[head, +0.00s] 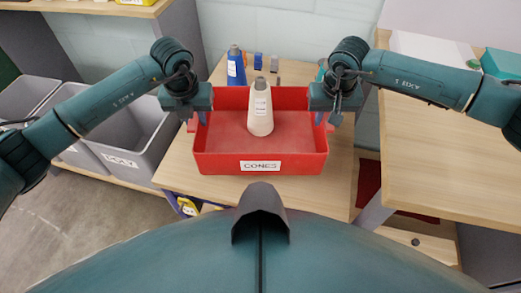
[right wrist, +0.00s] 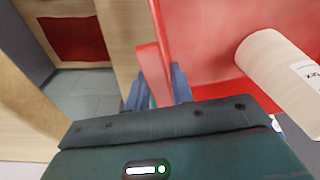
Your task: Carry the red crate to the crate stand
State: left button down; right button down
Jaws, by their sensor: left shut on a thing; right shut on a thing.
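The red crate (head: 215,164), labelled "CONES", is in the middle of the head view, level, over a wooden table (head: 182,172). My left gripper (head: 201,116) is shut on the crate's left side. My right gripper (head: 327,114) is shut on its right side. In the right wrist view, the blue fingers of the right gripper (right wrist: 158,88) clasp the crate's red handle (right wrist: 152,72). I cannot tell whether the crate rests on the table or hangs just above it. No stand is clearly identifiable as the crate stand.
Blue bottle (head: 236,66) and small items stand behind the crate. Grey bins (head: 130,140) are at left. Another wooden table (head: 430,150) is at right, with a white box (head: 430,48) and a teal box (head: 500,63). A red patch (head: 368,180) shows low between the tables.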

pick_arm(q)
jog(key=shift+f, duration=0.15)
pick_arm(e)
jog(key=shift+f, duration=0.15)
